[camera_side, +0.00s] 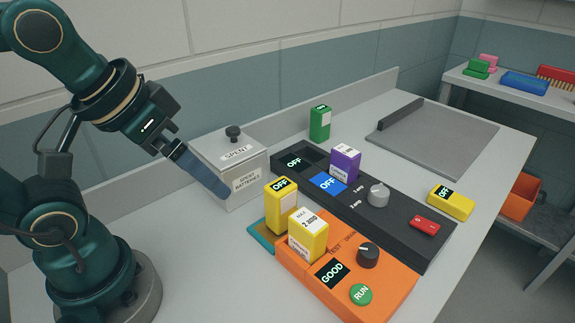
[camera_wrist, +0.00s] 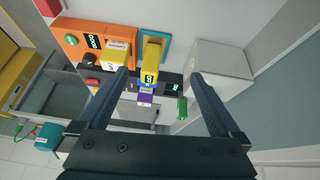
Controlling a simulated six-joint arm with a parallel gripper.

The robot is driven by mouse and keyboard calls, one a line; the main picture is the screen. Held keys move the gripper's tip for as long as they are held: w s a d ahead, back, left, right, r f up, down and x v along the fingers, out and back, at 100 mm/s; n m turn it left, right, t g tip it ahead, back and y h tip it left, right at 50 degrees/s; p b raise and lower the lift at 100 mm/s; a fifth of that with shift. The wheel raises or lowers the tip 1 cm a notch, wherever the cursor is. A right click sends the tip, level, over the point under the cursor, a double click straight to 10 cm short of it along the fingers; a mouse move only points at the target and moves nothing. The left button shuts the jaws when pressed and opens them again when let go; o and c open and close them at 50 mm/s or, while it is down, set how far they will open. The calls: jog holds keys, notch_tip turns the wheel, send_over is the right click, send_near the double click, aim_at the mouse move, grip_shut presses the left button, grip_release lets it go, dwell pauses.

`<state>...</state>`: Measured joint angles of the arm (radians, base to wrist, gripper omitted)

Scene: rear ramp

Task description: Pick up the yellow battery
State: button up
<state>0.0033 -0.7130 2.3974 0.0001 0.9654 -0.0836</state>
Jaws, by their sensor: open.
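A yellow battery (camera_side: 281,206) with a small display reading OFF stands upright on a teal pad (camera_side: 258,236). In the wrist view this yellow battery (camera_wrist: 151,58) shows between the two fingers, nearer the left one. A second yellow battery (camera_side: 308,238) with a white label stands in the orange tester (camera_side: 395,282), whose display reads GOOD. A third yellow block (camera_side: 451,203) with an OFF display lies at the right. My gripper (camera_side: 222,192) is open and empty, in front of the grey spent-battery box and up-left of the batteries. It also spans the wrist view (camera_wrist: 159,74).
The grey lidded spent-batteries box (camera_side: 225,162) stands close to my gripper. A black charger (camera_side: 395,215) holds a purple battery (camera_side: 345,162). A green battery (camera_side: 320,123) stands behind it. A grey mat (camera_side: 440,140) lies at the back right. The front-left counter is clear.

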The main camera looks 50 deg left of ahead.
jog(key=w+d+r+g, duration=0.1)
jog(key=w+d+r, duration=0.1)
jog(key=w+r, duration=0.15)
jog(key=g, duration=0.4)
send_over(309, 220)
jog(key=a, duration=0.2)
notch_tip(309, 220, down, 6)
jog(key=shift+d+f, duration=0.1)
jog(key=shift+d, duration=0.05)
jog(key=f, duration=0.1)
jog(key=d+f, duration=0.1)
jog(key=f, duration=0.1)
jog(key=shift+d+f+m+g, duration=0.1)
jog(key=shift+d+m+g, duration=0.2)
jog(key=shift+m, duration=0.1)
jog(key=shift+s+f, duration=0.1)
jog(key=shift+f, duration=2.5)
grip_shut()
